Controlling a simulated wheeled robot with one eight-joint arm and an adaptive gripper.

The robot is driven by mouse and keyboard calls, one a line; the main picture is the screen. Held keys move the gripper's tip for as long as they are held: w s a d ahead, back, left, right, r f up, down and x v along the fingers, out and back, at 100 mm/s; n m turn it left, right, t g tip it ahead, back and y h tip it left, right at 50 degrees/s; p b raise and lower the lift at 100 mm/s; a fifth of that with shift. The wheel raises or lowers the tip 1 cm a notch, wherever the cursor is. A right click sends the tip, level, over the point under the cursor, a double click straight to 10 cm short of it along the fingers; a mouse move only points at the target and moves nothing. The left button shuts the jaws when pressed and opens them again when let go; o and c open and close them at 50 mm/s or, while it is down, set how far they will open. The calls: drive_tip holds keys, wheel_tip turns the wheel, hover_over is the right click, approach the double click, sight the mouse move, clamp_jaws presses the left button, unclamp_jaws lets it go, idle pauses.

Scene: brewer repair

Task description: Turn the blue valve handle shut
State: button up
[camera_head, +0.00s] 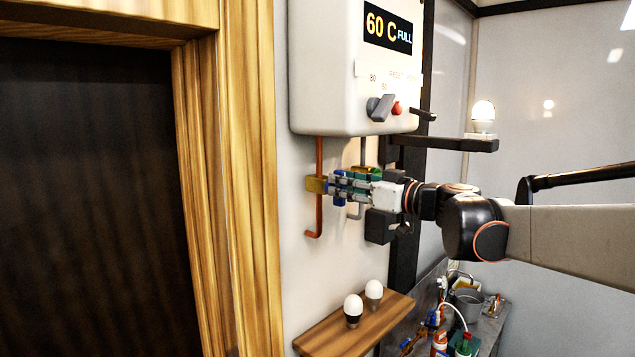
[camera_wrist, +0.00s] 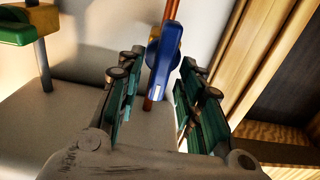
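The blue valve handle (camera_wrist: 163,65) sits on the copper pipe (camera_wrist: 171,12) and lies roughly along it in the wrist view. My gripper (camera_wrist: 157,78) is open, with one green-padded finger on each side of the handle and a visible gap on both sides. In the head view my gripper (camera_head: 347,187) reaches in from the right, close to the brass valve body (camera_head: 317,184) on the copper pipe (camera_head: 319,217). There the fingers largely hide the blue handle. I cannot tell how deep the handle sits between the fingers.
A second valve with a green handle (camera_wrist: 28,12) is on the neighbouring pipe. The white boiler (camera_head: 330,70) hangs above, with a grey knob (camera_head: 380,107) and red button (camera_head: 397,108). A wooden door frame (camera_head: 245,180) stands left. A shelf (camera_head: 325,343) with two bulbs is below.

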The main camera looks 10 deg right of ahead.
drive_tip(key=shift+w, duration=0.1)
clamp_jaws()
drive_tip(key=shift+m, duration=0.3)
drive_tip(key=m+b, duration=0.1)
drive_tip(key=m, duration=0.4)
drive_tip(key=f+m+b, duration=0.1)
drive_tip(key=m+b, duration=0.1)
drive_tip(key=m, duration=0.4)
drive_tip(key=d+m+b, duration=0.1)
drive_tip(key=m+b, duration=0.1)
drive_tip(key=m, duration=0.4)
drive_tip(key=shift+w+f, duration=0.2)
drive_tip(key=shift+w, duration=0.1)
drive_tip(key=shift+m, duration=0.3)
drive_tip(key=shift+o, duration=1.1)
unclamp_jaws()
